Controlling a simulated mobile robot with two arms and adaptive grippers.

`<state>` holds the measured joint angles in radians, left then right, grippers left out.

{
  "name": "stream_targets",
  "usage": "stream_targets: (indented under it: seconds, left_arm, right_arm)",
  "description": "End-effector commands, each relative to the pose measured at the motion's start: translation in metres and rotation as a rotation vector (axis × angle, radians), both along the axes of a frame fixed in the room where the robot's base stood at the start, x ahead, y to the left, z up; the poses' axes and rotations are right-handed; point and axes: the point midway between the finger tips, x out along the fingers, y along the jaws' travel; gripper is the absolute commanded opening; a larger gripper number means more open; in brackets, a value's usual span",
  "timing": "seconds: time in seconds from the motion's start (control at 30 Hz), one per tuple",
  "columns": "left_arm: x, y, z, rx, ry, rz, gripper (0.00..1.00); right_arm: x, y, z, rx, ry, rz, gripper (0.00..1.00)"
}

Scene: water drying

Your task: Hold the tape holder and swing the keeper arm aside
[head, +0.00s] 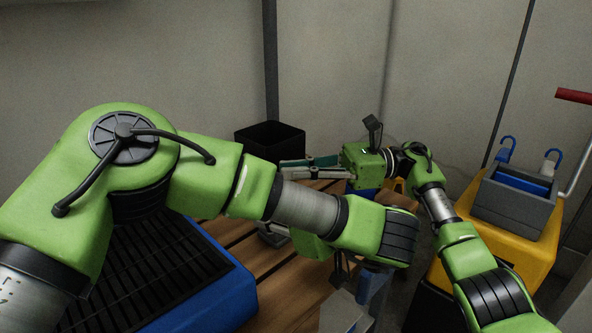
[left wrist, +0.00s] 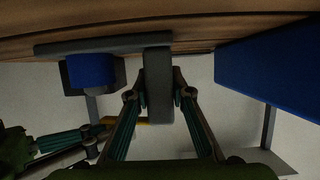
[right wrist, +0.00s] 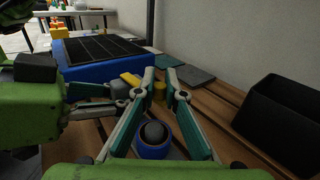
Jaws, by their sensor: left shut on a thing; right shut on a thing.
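The tape holder shows in the left wrist view as a grey base with an upright grey part (left wrist: 158,95) and a blue roll (left wrist: 90,72). My left gripper (left wrist: 158,94) is shut on that upright part, one finger on each side. In the right wrist view the blue roll (right wrist: 153,148) with its grey core lies below my right gripper (right wrist: 160,78). The right fingers are nearly together around a yellow piece (right wrist: 160,92), which seems to be the keeper arm; the exact contact is unclear. In the head view my left arm hides most of the holder.
A blue tray with a black grate (right wrist: 100,50) stands beside the holder on the slatted wooden table (right wrist: 200,105). Flat grey-green pieces (right wrist: 195,77) lie behind it. An open black bin (head: 268,140) stands at the back. A yellow cart with a grey bucket (head: 515,205) is at right.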

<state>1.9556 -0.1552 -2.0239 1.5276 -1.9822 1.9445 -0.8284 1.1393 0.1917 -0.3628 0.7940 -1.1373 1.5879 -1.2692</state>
Motion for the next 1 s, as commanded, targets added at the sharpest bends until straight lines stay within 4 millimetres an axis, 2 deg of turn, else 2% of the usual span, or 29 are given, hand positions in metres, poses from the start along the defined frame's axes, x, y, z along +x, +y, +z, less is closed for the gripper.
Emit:
stream_targets:
  seconds: [0.23, 0.3, 0.33, 0.63, 0.77, 0.87, 1.0]
  left_arm:
    - [0.000, 0.001, 0.001, 0.002, -0.001, 0.003, 0.00]
    - [0.000, 0.001, 0.001, 0.002, -0.001, 0.003, 0.00]
    - [0.000, 0.001, 0.001, 0.002, -0.001, 0.003, 0.00]
    - [0.000, 0.001, 0.000, 0.001, -0.001, 0.002, 0.00]
    - [0.000, 0.001, 0.000, 0.001, -0.001, 0.002, 0.00]
    - [0.000, 0.001, 0.000, 0.000, -0.001, 0.001, 0.00]
    - [0.000, 0.000, 0.000, 0.000, -0.001, 0.001, 0.00]
  right_arm:
    - [0.001, -0.001, -0.001, -0.002, 0.002, -0.003, 0.00]
    - [0.001, -0.001, -0.001, -0.001, 0.002, -0.002, 0.23]
    - [0.001, -0.001, -0.001, -0.001, 0.001, -0.002, 0.28]
    - [0.000, -0.001, 0.000, 0.000, 0.001, -0.001, 0.28]
    - [0.002, -0.007, 0.000, -0.001, 0.001, -0.003, 0.28]
    - [0.004, -0.021, 0.000, -0.001, 0.003, -0.004, 0.28]
    - [0.008, -0.052, 0.000, -0.001, 0.003, -0.007, 0.28]
